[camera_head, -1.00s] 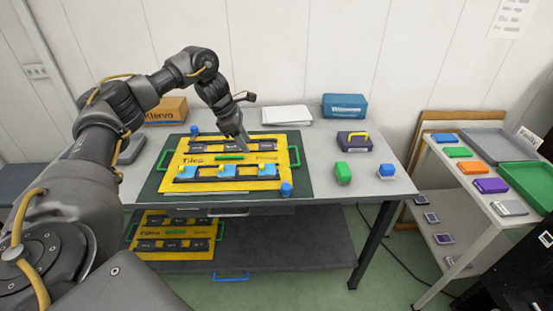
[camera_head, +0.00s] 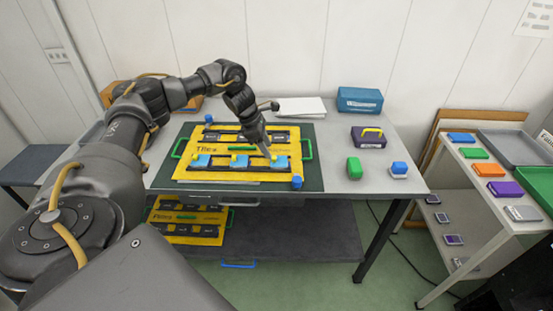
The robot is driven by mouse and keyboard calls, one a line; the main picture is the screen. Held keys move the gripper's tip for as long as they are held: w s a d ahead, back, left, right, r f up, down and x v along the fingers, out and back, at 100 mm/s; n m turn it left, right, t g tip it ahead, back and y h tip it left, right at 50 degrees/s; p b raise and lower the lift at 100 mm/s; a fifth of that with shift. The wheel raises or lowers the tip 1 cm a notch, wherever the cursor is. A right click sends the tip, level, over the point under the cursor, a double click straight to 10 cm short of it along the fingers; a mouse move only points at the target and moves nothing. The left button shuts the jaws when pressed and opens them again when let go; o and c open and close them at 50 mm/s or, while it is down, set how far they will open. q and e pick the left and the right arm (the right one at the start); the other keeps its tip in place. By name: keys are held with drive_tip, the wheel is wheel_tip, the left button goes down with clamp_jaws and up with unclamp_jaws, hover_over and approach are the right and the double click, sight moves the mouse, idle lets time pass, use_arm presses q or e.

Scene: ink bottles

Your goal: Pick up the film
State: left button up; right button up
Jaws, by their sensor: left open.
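A yellow board (camera_head: 207,177) lies on a dark green mat on the table. In its front row are three light-blue film-like pieces, each with a yellow tab: a left one (camera_head: 201,162), a middle one (camera_head: 239,162) and a right one (camera_head: 255,162). My left gripper (camera_head: 269,154) points down at the right piece, with its tips close to that piece's yellow tab. The gripper is open. I cannot tell whether the tips touch the tab. The gripper partly hides the back row of dark slots. My right gripper is not in view.
A green block (camera_head: 354,168), a blue-topped block (camera_head: 399,169) and a purple box (camera_head: 369,138) stand to the right. A blue box (camera_head: 360,100) and white sheets (camera_head: 301,107) lie behind. A side table (camera_head: 464,172) holds coloured blocks.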

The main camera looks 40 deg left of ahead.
sight(272, 158)
use_arm(q)
drive_tip(key=shift+p+x, duration=0.4)
drive_tip(key=shift+x, duration=1.5)
drive_tip(key=shift+s+a, duration=0.1)
drive_tip(key=c, duration=0.8)
